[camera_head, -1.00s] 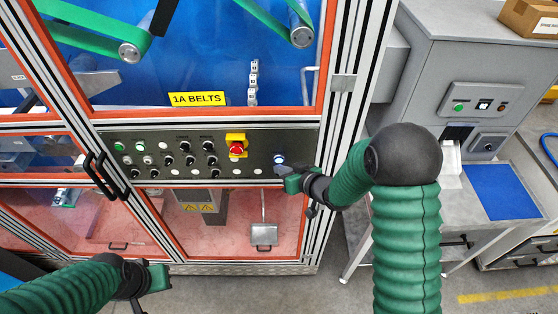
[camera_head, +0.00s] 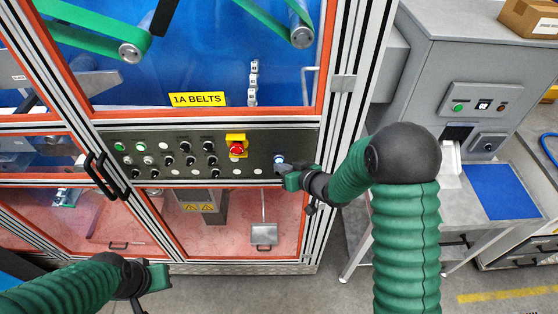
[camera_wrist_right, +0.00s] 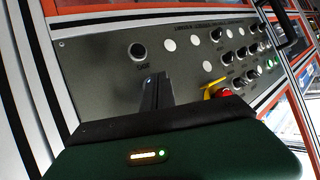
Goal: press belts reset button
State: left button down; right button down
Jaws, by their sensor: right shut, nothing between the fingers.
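The dark control panel (camera_head: 221,169) runs across the machine under the yellow "1A BELTS" label (camera_head: 197,99). At its right end is a round button (camera_head: 279,158) with a pale bluish face. The fingers also show in the wrist view (camera_wrist_right: 156,88). My left gripper (camera_head: 152,279) hangs low at the left; its jaws are unclear.
A red emergency stop on a yellow plate (camera_head: 236,147) sits left of the button, with several knobs and lamps further left. A striped metal post (camera_head: 345,100) stands right of the panel. A grey cabinet (camera_head: 425,75) stands further right.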

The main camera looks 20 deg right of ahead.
jog(key=shift+w+d, duration=0.15)
jog(key=shift+w, duration=0.25)
dwell(0.5)
jog(key=shift+s+a, duration=0.25)
jog(key=shift+s, duration=0.55)
jog(key=s, duration=0.2)
jog(key=s+a, duration=0.1)
jog(key=s, duration=0.2)
jog(key=shift+a+b, duration=0.2)
jog(key=shift+b, duration=0.2)
jog(key=shift+w, duration=0.15)
